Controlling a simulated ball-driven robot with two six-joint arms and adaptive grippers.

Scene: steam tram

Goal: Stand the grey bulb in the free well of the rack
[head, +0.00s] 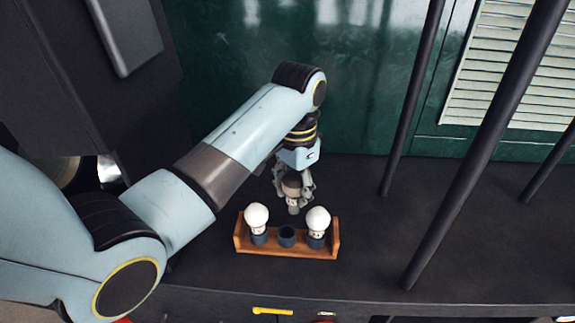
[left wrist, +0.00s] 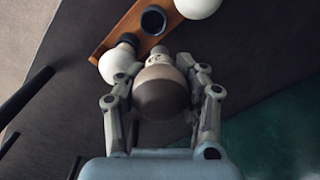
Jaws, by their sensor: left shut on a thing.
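The wooden rack (head: 288,252) stands on the dark surface. It has three dark wells in a row; white bulbs stand in the left well (head: 257,217) and the right well (head: 318,220). The middle well (head: 287,234) is empty. My left gripper (head: 293,192) is shut on the grey bulb (head: 292,187), just behind and above the rack, with the bulb's base pointing down. In the left wrist view the grey bulb (left wrist: 161,90) sits between the fingers, and the empty well (left wrist: 153,21) shows beyond it. My right gripper is not in view.
Dark poles (head: 470,170) rise at the right of the rack. A green wall (head: 370,80) stands behind. The dark surface right of the rack is clear. A yellow item (head: 272,311) is at the front edge.

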